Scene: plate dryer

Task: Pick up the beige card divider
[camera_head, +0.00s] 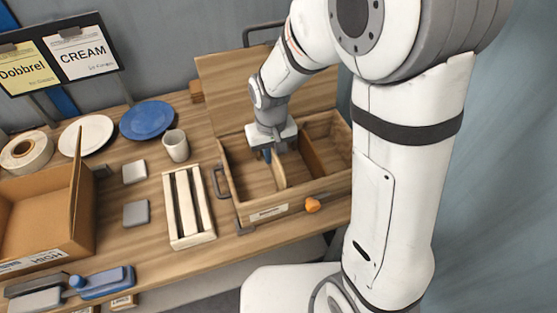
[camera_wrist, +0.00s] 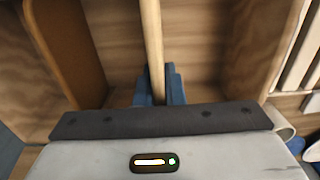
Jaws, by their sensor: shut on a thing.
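The beige card divider (camera_head: 279,172) stands upright inside the open wooden box (camera_head: 271,203). In the wrist view the beige card divider (camera_wrist: 152,45) is a pale strip seen edge-on, running down between my blue fingers. My gripper (camera_head: 271,155) reaches down into the box from above. In the wrist view my gripper (camera_wrist: 158,88) is shut on the divider, one finger on each side. The divider's lower part and the exact finger contact are partly hidden. Whether it is clear of the box floor, I cannot tell.
A brown divider (camera_head: 310,158) stands in the box to the right; it also shows in the wrist view (camera_wrist: 68,50). The box walls are close around my gripper. A white slatted rack (camera_head: 188,206), a cup (camera_head: 175,146) and a blue plate (camera_head: 147,120) lie to the left.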

